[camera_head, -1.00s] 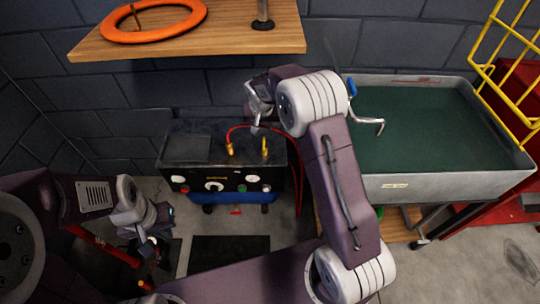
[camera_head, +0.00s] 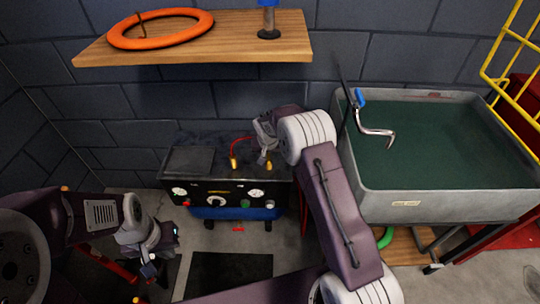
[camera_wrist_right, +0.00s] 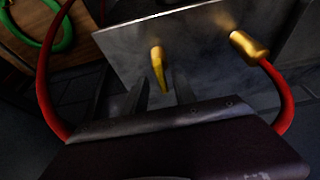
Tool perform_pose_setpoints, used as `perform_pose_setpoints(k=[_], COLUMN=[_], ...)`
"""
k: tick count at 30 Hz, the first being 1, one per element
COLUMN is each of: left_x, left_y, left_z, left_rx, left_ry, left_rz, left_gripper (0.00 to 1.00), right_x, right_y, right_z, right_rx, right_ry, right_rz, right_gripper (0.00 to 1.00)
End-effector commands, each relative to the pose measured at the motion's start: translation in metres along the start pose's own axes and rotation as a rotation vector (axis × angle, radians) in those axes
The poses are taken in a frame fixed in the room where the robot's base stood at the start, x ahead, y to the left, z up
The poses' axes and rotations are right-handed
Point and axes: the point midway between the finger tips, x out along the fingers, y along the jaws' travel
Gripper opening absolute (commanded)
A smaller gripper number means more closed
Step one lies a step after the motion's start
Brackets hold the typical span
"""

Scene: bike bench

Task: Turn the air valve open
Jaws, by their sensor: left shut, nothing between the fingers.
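The black air compressor box (camera_head: 185,158) stands low against the wall, with gauges and knobs on its front. The yellow air valve handle (camera_head: 267,162) stands on its top. In the right wrist view the valve handle (camera_wrist_right: 157,66) shows just beyond and between my fingertips. My right gripper (camera_head: 265,146) is above the valve; its two dark fingers (camera_wrist_right: 160,88) are apart, with nothing clearly held. Whether they touch the handle I cannot tell. A brass fitting (camera_wrist_right: 250,46) with a red hose stands beside the valve. My left gripper (camera_head: 150,268) is shut and empty, low at the left.
The red hose (camera_wrist_right: 285,100) loops from the fitting close around my right gripper. A wooden shelf (camera_head: 200,50) with an orange ring (camera_head: 160,40) is above. A grey basin (camera_head: 430,205) stands to the right. A dark mat (camera_head: 230,272) lies on the floor before the compressor.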

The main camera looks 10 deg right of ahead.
Motion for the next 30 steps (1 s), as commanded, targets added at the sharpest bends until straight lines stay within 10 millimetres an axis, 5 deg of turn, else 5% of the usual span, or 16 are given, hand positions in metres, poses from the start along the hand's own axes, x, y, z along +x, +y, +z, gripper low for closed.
perform_pose_setpoints(k=[2, 6, 17, 30], left_x=[0.000, 0.000, -0.005, -0.048], left_y=[0.000, 0.000, 0.000, 0.001], left_z=[0.000, 0.000, -0.001, -0.005], left_rx=[0.000, 0.000, 0.000, 0.000], left_ry=[0.000, 0.000, 0.000, 0.000], left_rz=[0.000, 0.000, 0.000, 0.000], left_gripper=[0.00, 0.00, 0.00, 0.00], right_x=[-0.004, -0.006, -0.009, -0.010], right_y=[-0.002, -0.003, -0.004, 0.002], right_z=[0.000, 0.001, 0.001, 0.001], right_rx=[-0.003, -0.003, -0.017, -0.268], right_ry=[0.005, 0.007, 0.008, 0.001], right_rz=[0.000, 0.001, -0.005, -0.108], right_gripper=[0.33, 0.00, 0.00, 0.00])
